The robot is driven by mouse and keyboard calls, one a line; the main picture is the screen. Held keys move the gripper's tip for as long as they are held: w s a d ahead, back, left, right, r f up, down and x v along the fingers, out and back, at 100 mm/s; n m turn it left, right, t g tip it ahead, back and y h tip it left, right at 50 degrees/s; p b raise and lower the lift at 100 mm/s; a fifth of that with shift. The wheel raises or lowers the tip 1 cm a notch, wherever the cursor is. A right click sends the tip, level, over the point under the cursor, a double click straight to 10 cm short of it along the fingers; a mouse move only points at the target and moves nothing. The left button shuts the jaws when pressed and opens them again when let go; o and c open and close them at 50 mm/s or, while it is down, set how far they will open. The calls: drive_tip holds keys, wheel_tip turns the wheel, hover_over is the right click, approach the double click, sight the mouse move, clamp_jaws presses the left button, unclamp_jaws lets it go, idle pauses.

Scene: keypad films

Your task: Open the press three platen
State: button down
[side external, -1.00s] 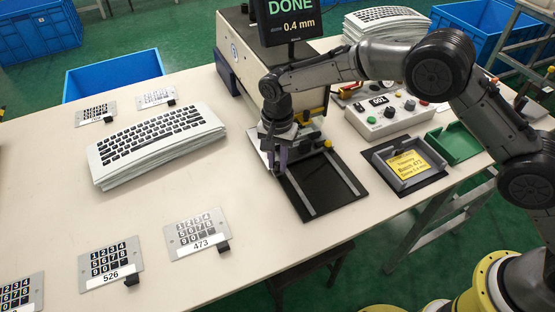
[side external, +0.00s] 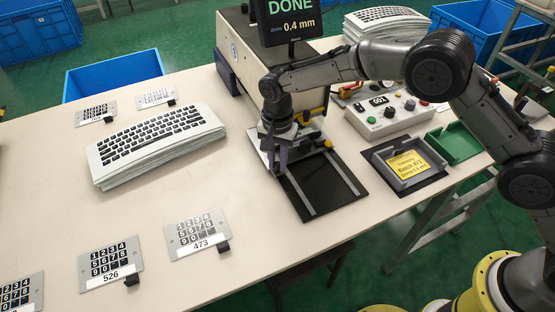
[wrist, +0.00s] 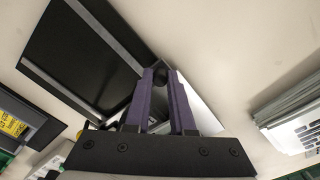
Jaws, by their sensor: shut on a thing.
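The press (side external: 268,62) is a beige box-shaped machine at the back middle of the table, with a dark screen (side external: 290,12) above it reading DONE, 0.4 mm. A black bed with two grey rails (side external: 330,187) extends from its front; it also shows in the wrist view (wrist: 75,62). My gripper (side external: 278,168) points down at the bed's left rear corner. In the wrist view its purple fingers (wrist: 161,80) are closed around a small dark knob (wrist: 160,72). The platen itself is mostly hidden by my gripper and wrist.
A control box (side external: 385,117) with buttons stands right of the press. A black holder with a yellow label (side external: 408,163) and a green tray (side external: 455,143) lie nearby. A stack of keypad sheets (side external: 155,145) and several keypad plates (side external: 198,232) lie left. The table's front middle is clear.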

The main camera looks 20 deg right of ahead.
drive_tip(key=shift+r, duration=0.1)
drive_tip(key=s, duration=1.5)
drive_tip(key=shift+s, duration=0.4)
drive_tip(key=c, duration=0.8)
unclamp_jaws()
drive_tip(key=shift+o, duration=0.2)
wheel_tip(320, 180, up, 14)
